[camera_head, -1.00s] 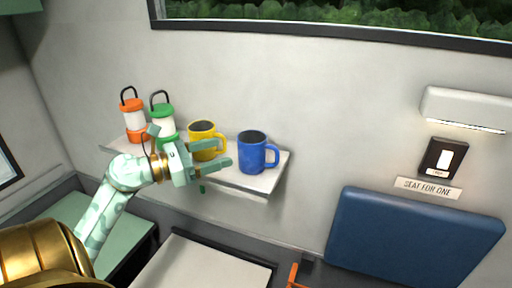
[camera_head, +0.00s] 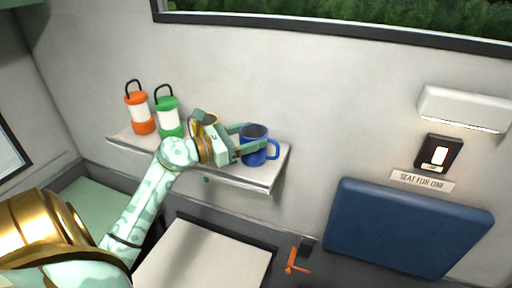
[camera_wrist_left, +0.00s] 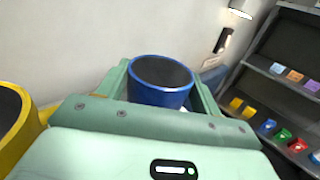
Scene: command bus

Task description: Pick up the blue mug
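The blue mug (camera_head: 257,159) stands upright near the right end of the wall shelf (camera_head: 281,157), its handle pointing right in the head view. My left gripper (camera_head: 257,137) reaches it from the left, with one finger on the far side of the mug and one on the near side. In the left wrist view the mug (camera_wrist_left: 160,97) sits between the two spread fingers, with its dark inside showing. Finger contact cannot be told. My right gripper is not in view.
A yellow mug (camera_head: 209,119) stands left of the blue one, partly hidden by my left gripper; it also shows in the left wrist view (camera_wrist_left: 32,126). A green lantern (camera_head: 168,118) and an orange lantern (camera_head: 140,113) stand farther left. The wall is close behind.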

